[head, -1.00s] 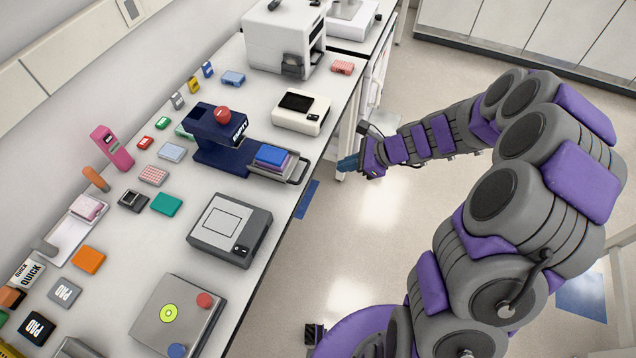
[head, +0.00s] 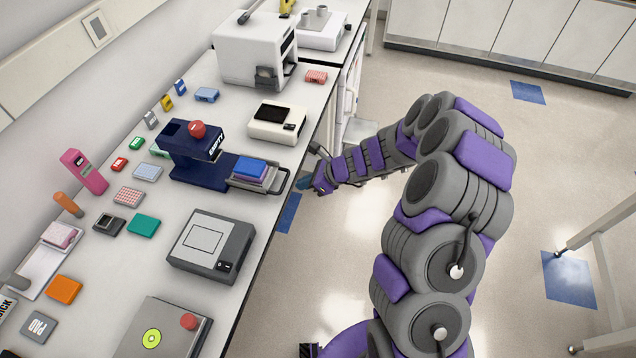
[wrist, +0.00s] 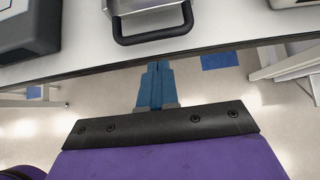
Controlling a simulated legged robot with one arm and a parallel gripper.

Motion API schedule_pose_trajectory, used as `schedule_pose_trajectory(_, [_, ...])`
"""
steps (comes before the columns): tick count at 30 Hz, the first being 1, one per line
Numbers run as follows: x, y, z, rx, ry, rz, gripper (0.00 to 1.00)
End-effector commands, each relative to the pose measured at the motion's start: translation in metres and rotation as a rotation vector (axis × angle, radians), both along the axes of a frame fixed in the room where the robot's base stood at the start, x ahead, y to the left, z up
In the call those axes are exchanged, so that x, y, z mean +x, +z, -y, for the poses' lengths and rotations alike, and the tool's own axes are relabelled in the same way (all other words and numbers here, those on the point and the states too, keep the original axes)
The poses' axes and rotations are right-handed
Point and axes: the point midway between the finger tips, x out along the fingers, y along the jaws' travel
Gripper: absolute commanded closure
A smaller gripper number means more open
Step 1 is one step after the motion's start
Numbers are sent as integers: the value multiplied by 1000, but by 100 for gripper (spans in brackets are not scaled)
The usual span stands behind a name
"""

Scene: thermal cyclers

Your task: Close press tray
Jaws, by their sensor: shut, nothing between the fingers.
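The dark blue press (head: 190,152) with a red knob stands on the bench. Its grey tray (head: 268,183) is pulled out toward the bench's front edge and carries a blue plate (head: 250,168). The tray's dark loop handle (head: 285,182) reaches close to the edge; the handle also shows at the top of the wrist view (wrist: 152,38). My gripper (head: 303,188) is just off the bench edge, close to the handle. In the wrist view its blue fingers (wrist: 155,72) are together, empty, and point toward the handle with a gap between.
A grey device (head: 211,245) stands nearer on the bench, and a cream device (head: 277,123) and a white machine (head: 255,50) stand farther back. Several small coloured blocks lie along the wall side. The floor beside the bench is open.

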Motion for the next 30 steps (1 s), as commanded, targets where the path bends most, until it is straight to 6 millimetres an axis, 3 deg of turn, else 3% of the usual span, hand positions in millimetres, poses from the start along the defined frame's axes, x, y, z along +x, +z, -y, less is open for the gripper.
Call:
schedule_pose_trajectory(7, [7,0,-23,0,4,-1,100])
schedule_pose_trajectory(22, [10,1,-30,1,2,-2,100])
schedule_pose_trajectory(30, [25,2,-72,1,5,-2,100])
